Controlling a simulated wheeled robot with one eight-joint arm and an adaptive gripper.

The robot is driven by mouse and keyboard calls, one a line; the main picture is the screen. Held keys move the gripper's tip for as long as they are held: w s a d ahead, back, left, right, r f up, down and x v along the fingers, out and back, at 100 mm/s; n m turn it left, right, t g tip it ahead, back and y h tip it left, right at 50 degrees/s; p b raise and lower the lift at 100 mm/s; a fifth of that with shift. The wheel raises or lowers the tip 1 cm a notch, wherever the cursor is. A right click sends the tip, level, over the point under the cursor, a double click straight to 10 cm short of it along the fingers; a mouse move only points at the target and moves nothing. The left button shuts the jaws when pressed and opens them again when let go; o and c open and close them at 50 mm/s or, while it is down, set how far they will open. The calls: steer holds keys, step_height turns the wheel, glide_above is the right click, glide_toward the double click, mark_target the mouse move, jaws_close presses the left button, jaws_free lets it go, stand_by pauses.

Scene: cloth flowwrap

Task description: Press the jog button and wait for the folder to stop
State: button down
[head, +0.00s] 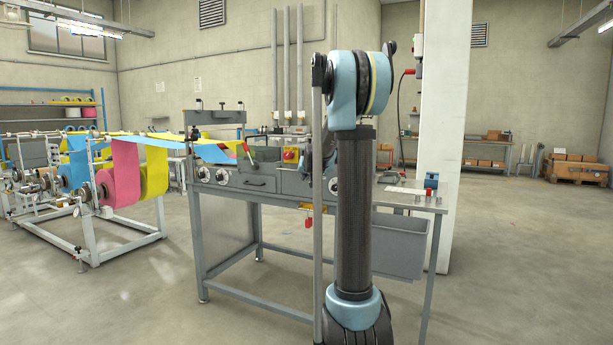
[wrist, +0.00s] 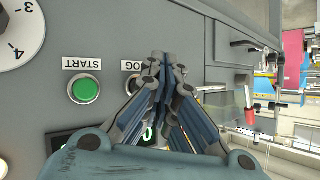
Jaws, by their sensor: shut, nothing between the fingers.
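The grey folder (head: 256,184) stands on a steel frame in the middle of the head view, partly behind my arm. Its panel (wrist: 100,30) fills the left of the wrist view, with a green START button (wrist: 84,89). Beside it is a partly covered label (wrist: 131,66) that seems to read JOG. The button by this label is mostly hidden behind my gripper (wrist: 165,56). My gripper is shut and empty, its tips over the panel just right of the label. I cannot tell whether they touch.
A roll stand (head: 110,200) with pink, yellow and blue webs stands left of the folder. A numbered white dial (wrist: 18,32) and a partly covered display with green digits (wrist: 148,134) flank the buttons. A grey bin (head: 398,245) hangs at right. The front floor is clear.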

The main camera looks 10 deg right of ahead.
steer(key=shift+s+a, duration=0.75)
steer(key=shift+s, duration=0.25)
steer(key=shift+s+a, duration=0.7)
steer(key=shift+s, duration=0.3)
steer(key=s+f+n+g, duration=0.1)
steer(key=s+f+g, duration=0.2)
steer(key=s+f, duration=0.5)
steer(key=s+f+g, duration=0.3)
steer(key=s+f, duration=0.4)
steer(key=s, duration=2.1)
steer(key=s+f+n+g, duration=0.1)
steer(key=s+f+g, duration=0.3)
steer(key=s, duration=1.4)
step_height(320, 180, down, 5)
steer(key=shift+s+d+r+n, duration=0.2)
steer(key=shift+n, duration=0.1)
steer(key=shift+w+f, duration=0.2)
steer(key=shift+w, duration=0.25)
